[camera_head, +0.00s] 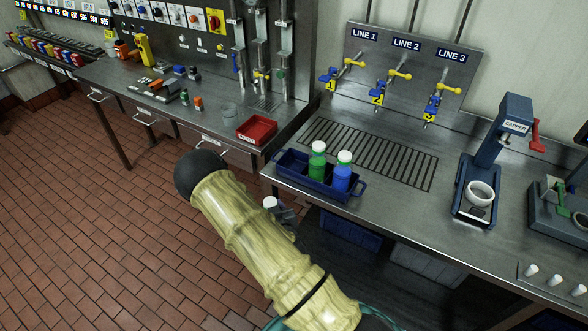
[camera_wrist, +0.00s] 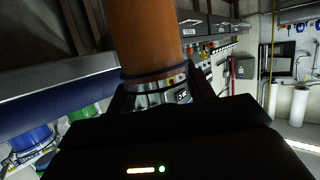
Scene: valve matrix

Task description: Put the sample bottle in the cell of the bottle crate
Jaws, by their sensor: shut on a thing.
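My gripper (camera_head: 284,214) is in front of the counter's front edge, below and left of the blue bottle crate (camera_head: 330,190) in the head view. It is shut on the sample bottle, whose white cap (camera_head: 270,202) shows there beside my arm. In the wrist view the bottle's orange body (camera_wrist: 146,38) rises close up from my gripper (camera_wrist: 155,94). My arm and gripper hide most of the bottle in the head view. The crate stands on the counter with a green bottle (camera_head: 317,165) and a blue bottle (camera_head: 342,177) in it. Its left end looks empty.
A drain grate (camera_head: 370,150) lies behind the crate, below three line valves (camera_head: 390,88). A capper (camera_head: 490,165) stands to the right. A red tray (camera_head: 257,130) is on the left counter. Crates (camera_head: 350,235) sit under the counter. The tiled floor at left is clear.

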